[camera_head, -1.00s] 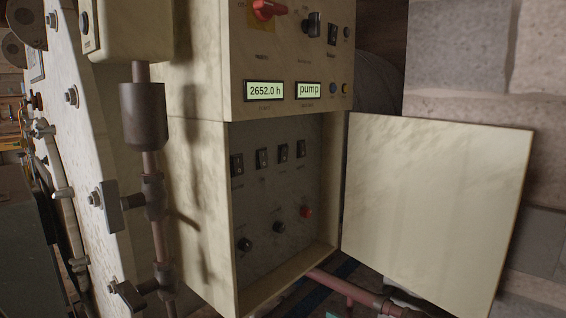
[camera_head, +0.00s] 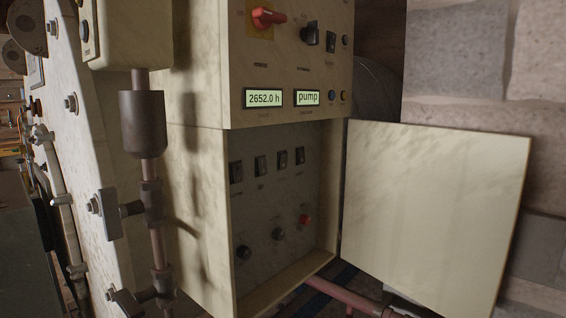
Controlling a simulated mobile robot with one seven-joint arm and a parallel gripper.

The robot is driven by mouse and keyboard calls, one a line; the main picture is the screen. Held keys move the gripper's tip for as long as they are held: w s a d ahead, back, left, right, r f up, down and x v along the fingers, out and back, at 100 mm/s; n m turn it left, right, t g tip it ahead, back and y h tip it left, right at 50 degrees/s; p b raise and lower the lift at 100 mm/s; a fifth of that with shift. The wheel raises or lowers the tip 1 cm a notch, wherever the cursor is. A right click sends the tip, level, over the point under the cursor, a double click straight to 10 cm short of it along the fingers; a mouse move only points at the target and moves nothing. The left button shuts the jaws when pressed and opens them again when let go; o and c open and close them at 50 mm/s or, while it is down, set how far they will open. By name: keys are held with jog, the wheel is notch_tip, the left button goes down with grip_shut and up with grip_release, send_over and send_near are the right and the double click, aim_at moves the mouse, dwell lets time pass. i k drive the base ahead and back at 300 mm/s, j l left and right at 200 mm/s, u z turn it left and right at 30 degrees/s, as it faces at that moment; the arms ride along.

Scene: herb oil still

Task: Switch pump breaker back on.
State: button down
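The control cabinet (camera_head: 200,210) stands in the middle of the head view. Its lower compartment is open, and the cream door (camera_head: 430,210) is swung out to the right. Inside is a row of small dark breaker switches, among them the leftmost (camera_head: 236,172), a second (camera_head: 260,166), a third (camera_head: 283,159) and the rightmost (camera_head: 300,156). Their labels are too small to read, so I cannot tell which is the pump breaker or how each is set. Above, a display (camera_head: 308,97) reads "pump". My gripper is not in view.
The upper panel has a red rotary switch (camera_head: 268,18) and an hours display (camera_head: 263,98). A vertical pipe with valves (camera_head: 152,200) stands left of the cabinet. A stone wall (camera_head: 470,50) is at right.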

aim_at(283, 157)
jog(key=z, duration=1.65)
jog(key=k+j, duration=0.55)
jog(key=j, duration=0.15)
jog(key=i+j, duration=0.15)
jog(key=j, duration=0.15)
jog(key=i+j, duration=0.15)
jog(key=j, duration=0.2)
